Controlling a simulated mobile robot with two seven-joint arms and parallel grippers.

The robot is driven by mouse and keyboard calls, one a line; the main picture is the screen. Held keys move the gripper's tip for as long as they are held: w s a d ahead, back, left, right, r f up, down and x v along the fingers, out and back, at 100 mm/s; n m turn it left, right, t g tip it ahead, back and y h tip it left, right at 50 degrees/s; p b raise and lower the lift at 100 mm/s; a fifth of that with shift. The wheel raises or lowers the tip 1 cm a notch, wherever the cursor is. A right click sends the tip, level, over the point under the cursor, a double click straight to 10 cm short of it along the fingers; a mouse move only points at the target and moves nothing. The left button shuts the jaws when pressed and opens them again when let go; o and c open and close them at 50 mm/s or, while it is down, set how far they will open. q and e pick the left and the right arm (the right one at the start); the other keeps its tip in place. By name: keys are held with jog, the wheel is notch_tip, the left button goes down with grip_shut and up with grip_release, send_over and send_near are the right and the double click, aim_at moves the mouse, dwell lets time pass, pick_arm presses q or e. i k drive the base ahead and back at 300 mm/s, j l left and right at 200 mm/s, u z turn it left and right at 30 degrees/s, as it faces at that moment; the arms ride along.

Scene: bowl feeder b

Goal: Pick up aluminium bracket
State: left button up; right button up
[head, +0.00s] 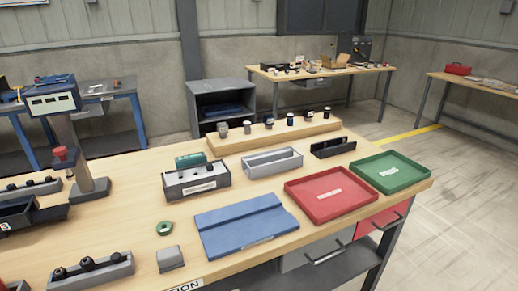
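A small light-grey metal piece (170,259), which looks like the aluminium bracket, sits on the wooden bench (140,190) near its front edge. It lies left of the blue fixture mat (245,224) and just below a green ring (165,228). It stands apart from both, and its exact shape is too small to make out. Neither of my grippers is in view.
A grey block with black knobs (92,270) stands left of the metal piece. Red (331,194) and green (390,171) trays lie at the right. Dark (196,181) and grey (272,162) bins stand behind the mat. A press (72,140) stands at left.

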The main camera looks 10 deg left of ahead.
aim_at(171, 179)
jog(key=i+j+u, duration=0.4)
jog(key=u, duration=0.15)
jog(key=k+j+u, duration=0.15)
jog(key=u, duration=0.3)
jog(key=k+j+u, duration=0.3)
jog(key=u, duration=0.2)
